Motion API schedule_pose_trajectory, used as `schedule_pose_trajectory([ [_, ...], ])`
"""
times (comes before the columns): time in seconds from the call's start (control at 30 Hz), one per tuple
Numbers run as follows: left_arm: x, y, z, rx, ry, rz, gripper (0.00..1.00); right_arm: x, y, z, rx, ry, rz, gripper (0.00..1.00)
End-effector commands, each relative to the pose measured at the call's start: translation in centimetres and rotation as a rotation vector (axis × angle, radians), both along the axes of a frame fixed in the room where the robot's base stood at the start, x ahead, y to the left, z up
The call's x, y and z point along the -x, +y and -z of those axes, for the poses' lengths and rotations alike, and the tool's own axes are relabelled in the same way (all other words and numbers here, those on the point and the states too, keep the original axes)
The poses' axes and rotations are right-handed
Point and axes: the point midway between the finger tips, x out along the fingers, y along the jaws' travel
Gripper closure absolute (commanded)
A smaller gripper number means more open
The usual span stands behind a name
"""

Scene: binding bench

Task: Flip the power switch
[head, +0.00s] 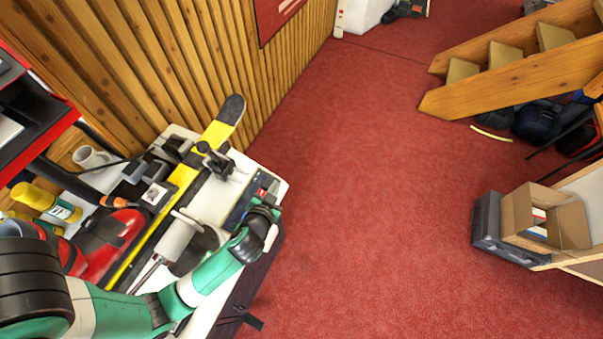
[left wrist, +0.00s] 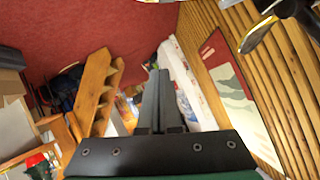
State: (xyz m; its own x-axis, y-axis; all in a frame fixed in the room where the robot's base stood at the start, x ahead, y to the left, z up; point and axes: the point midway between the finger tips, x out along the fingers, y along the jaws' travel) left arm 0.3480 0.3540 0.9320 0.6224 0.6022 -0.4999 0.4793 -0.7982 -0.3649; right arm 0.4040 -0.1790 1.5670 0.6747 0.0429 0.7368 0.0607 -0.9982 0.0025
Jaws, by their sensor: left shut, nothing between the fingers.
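A dark box with a small red part (head: 264,184) sits at the bench's right edge in the head view. The red part may be the power switch, but it is too small to tell its position. My green left arm reaches over the bench from the lower left, its dark wrist close in front of this box. The left gripper's fingers (left wrist: 155,82) are shut and empty in the left wrist view. Their tips are hard to make out in the head view. No switch shows in the left wrist view. My right gripper is not in view.
A yellow and black ski (head: 218,132) lies clamped along the white bench (head: 274,171), its dark tip past the far end. Yellow bottles (head: 45,201) and a white mug (head: 90,157) crowd the left. Red floor is open to the right, with wooden stairs (head: 520,75) beyond.

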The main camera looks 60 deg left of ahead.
Motion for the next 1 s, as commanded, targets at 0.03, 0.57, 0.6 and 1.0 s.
schedule_pose_trajectory([
  [0.03, 1.1, 0.1, 1.6, 0.002, 0.024, -0.005, 1.00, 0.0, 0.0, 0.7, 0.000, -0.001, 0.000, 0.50],
  [0.57, 1.6, 0.6, 3.0, 0.005, 0.040, -0.014, 1.00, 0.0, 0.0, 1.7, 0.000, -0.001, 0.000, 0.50],
  [0.6, 1.4, 0.8, 3.3, 0.006, 0.038, -0.015, 1.00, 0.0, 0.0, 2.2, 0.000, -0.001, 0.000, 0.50],
  [1.0, -3.2, 5.6, 7.2, 0.006, 0.041, -0.016, 1.00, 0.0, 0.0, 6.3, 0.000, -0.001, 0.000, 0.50],
])
